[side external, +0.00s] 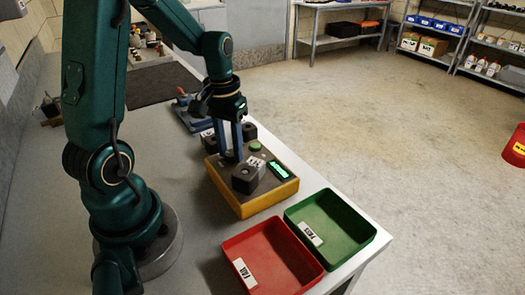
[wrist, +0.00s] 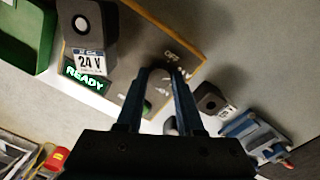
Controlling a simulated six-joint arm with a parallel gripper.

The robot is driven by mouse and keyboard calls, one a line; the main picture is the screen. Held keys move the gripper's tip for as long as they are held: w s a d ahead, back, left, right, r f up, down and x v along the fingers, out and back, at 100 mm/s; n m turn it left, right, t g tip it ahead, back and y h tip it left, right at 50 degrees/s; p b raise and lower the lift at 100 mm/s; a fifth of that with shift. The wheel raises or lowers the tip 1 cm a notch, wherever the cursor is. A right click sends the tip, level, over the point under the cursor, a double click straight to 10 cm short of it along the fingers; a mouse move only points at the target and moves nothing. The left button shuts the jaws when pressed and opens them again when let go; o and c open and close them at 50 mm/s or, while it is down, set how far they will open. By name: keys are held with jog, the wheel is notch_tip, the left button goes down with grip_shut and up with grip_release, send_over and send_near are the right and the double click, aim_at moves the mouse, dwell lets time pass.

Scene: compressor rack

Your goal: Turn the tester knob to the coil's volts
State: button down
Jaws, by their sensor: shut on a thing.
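The tester (side external: 240,205) is a yellow-orange box with a dark top. A dark block-shaped coil (side external: 245,178) stands on it; in the wrist view the coil (wrist: 88,28) has a label reading 24 V. The lit green display (wrist: 84,78) reads READY, and a green button (side external: 256,146) is on the top. My gripper (side external: 237,152) points down at the tester top, its fingers closed on the knob. In the wrist view the fingertips (wrist: 165,74) are beside the OFF mark; the knob is mostly hidden, and its pointer and setting cannot be read.
A green tray (side external: 366,238) and a red tray (side external: 231,252) stand at the bench's front edge. Another dark block (side external: 249,130) is behind the tester, and a blue tool (wrist: 252,133) lies near it. Bare bench shows left of the tester.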

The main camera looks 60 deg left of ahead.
aim_at(230, 153)
jog(key=c, duration=0.5)
grip_release()
jog(key=shift+c, duration=0.2)
jog(key=shift+a+r, duration=0.1)
jog(key=shift+r, duration=2.5)
